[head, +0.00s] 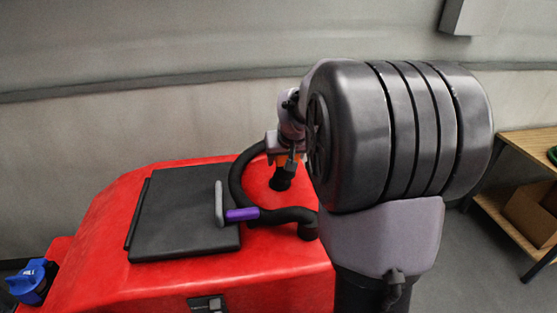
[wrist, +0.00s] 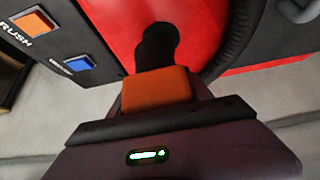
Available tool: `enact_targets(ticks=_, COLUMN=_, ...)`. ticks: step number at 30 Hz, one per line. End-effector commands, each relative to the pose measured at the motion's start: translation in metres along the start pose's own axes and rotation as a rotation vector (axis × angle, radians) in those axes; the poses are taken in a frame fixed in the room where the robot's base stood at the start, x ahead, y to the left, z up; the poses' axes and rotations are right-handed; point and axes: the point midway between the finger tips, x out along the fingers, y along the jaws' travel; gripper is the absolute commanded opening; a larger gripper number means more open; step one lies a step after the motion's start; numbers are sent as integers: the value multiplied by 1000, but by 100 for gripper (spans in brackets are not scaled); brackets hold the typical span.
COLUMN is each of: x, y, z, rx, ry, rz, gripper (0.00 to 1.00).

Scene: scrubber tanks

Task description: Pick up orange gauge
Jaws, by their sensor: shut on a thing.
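The orange gauge (wrist: 157,90) shows in the wrist view as an orange block right in front of my gripper (wrist: 157,112). A dark, rounded stem (wrist: 157,45) extends beyond it over the red tank top. In the head view only a small orange patch of the gauge (head: 284,159) shows under my gripper (head: 287,152), above a dark knob-like end. My gripper is shut on the gauge. My large dark arm link hides part of this area. Whether the dark end touches the red surface I cannot tell.
The red scrubber tank (head: 110,235) carries a black lid (head: 185,212), a grey lever with a purple grip (head: 243,214) and a curved black hose (head: 237,180). A blue cap (head: 33,280) sits at left. A wooden shelf (head: 530,140) stands right. The wrist view shows orange (wrist: 33,22) and blue (wrist: 79,63) buttons.

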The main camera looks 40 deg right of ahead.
Motion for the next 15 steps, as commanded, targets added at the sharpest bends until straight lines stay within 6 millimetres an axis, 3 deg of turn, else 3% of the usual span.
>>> enact_targets(ticks=9, x=-39, y=61, z=46, rx=6, ry=2, rz=3, gripper=10)
enact_targets(ticks=15, x=-57, y=89, z=69, rx=4, ry=1, rz=2, gripper=10)
